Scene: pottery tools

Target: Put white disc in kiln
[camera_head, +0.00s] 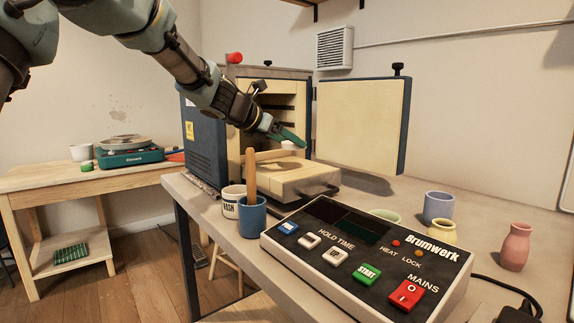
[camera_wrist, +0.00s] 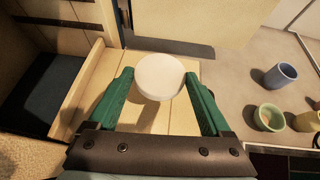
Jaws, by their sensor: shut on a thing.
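The white disc (camera_wrist: 160,76) is between the green fingertips of my gripper (camera_wrist: 161,88), which is shut on it. In the head view the disc (camera_head: 289,145) shows as a small white shape at the tip of my gripper (camera_head: 284,137). My gripper is in front of the open kiln (camera_head: 243,82), above its pale front slab (camera_head: 300,178). The kiln door (camera_head: 361,124) stands wide open to the right. The kiln chamber is partly hidden behind my arm.
A control box (camera_head: 370,255) lies at the front of the table. A blue cup (camera_head: 253,221) holding a wooden handle and a white cup (camera_head: 231,205) stand left of it. A blue-violet cup (camera_head: 438,205), a yellow cup (camera_head: 442,232) and a pink vase (camera_head: 515,247) stand at right.

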